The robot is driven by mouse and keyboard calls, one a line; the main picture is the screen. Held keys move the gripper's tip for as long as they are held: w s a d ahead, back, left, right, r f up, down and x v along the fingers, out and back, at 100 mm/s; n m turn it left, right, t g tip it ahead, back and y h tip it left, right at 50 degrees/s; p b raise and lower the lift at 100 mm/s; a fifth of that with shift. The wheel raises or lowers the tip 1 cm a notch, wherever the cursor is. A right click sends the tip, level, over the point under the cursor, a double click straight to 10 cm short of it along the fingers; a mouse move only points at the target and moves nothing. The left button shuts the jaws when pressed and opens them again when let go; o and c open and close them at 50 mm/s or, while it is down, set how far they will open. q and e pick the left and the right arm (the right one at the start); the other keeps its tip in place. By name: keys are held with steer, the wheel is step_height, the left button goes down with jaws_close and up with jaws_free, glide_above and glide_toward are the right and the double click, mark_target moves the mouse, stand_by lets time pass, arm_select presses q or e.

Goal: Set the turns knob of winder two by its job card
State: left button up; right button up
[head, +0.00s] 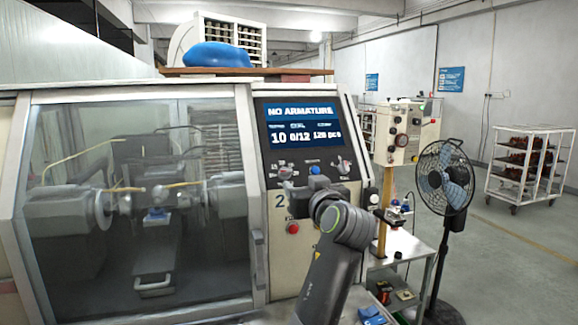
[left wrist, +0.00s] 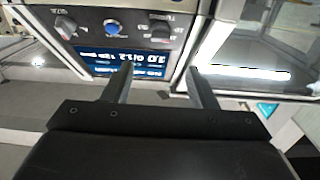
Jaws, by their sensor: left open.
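Below the screen are a left knob (head: 285,172), a blue button (head: 315,169) and a right knob (head: 343,166). The left wrist view shows the panel upside down, with the window-side knob (left wrist: 160,33) at right and the other knob (left wrist: 66,26) at left. Their labels are too small to read surely. My left gripper (left wrist: 160,72) is open and empty, apart from the knobs; in the head view its wrist hides its fingers. I cannot make out a job card.
A red button (head: 292,228) sits low on the panel. The glazed winder door (head: 150,300) is shut. At right stand a workbench (head: 405,243) with small items, a fan (head: 445,178) and a wheeled rack (head: 530,165). Open floor lies between fan and rack.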

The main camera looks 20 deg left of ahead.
mark_target(287, 172)
arm_select(q)
steer(key=p+x, duration=0.4)
steer(key=x, duration=0.6)
steer(key=shift+x, duration=0.8)
steer(key=shift+f, duration=0.15)
arm_select(e)
steer(key=r, duration=0.1)
steer(key=w+r, duration=0.1)
steer(key=r, duration=0.1)
steer(key=a+r, duration=0.1)
steer(key=r, duration=0.1)
steer(key=shift+w+a+r, duration=0.1)
steer(key=shift+w, duration=0.1)
arm_select(q)
steer(key=shift+s, duration=0.1)
steer(key=shift+c, duration=0.6)
steer(key=c, duration=0.9)
steer(key=shift+o, duration=0.2)
arm_select(e)
steer(key=shift+s+d+r, duration=0.1)
steer(key=shift+s+d, duration=0.05)
steer(key=shift+d, duration=0.2)
